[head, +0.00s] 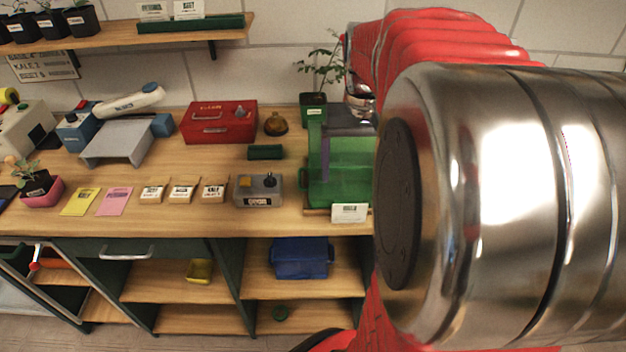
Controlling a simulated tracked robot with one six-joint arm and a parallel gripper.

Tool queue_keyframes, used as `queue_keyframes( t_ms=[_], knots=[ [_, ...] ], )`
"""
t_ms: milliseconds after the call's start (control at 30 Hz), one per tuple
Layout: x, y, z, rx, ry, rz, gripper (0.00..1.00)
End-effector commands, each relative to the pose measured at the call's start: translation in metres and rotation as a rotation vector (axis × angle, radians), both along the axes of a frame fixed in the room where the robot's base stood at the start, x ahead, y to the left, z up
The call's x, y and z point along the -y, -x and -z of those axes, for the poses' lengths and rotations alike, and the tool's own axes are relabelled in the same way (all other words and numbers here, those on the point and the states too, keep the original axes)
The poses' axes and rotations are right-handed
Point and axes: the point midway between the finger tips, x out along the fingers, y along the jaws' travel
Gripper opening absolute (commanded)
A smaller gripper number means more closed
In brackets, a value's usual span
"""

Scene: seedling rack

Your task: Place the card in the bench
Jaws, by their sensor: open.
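The wooden bench (225,222) runs across the view, with open shelves below its top. A yellow card (80,202) and a pink card (115,201) lie flat on the bench top at the left. A small white card (350,212) stands at the front edge by a green see-through container; I cannot tell which card is meant. A dark drawer front with a grey handle (126,253) is under the top at the left and looks shut. My arm fills the right side and hides that part of the bench. My gripper is not in view.
Several labelled packets (181,191), a grey button box (258,190), a red box (219,122) and a potted seedling (314,103) stand on the bench. Below are a blue bin (301,257) and a yellow tray (199,271). Bare wood shows along the front edge.

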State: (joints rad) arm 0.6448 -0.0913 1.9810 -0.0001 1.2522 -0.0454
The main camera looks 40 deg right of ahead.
Motion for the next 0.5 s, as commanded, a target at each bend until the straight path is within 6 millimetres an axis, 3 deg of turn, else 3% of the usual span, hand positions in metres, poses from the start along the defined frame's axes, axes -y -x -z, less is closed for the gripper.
queue_keyframes(
  t_ms=[300,500],
  knots=[
    [-0.001,0.001,0.050,-0.003,-0.002,0.000,0.88],
    [0.000,0.001,0.067,-0.001,-0.001,0.001,0.88]
  ],
)
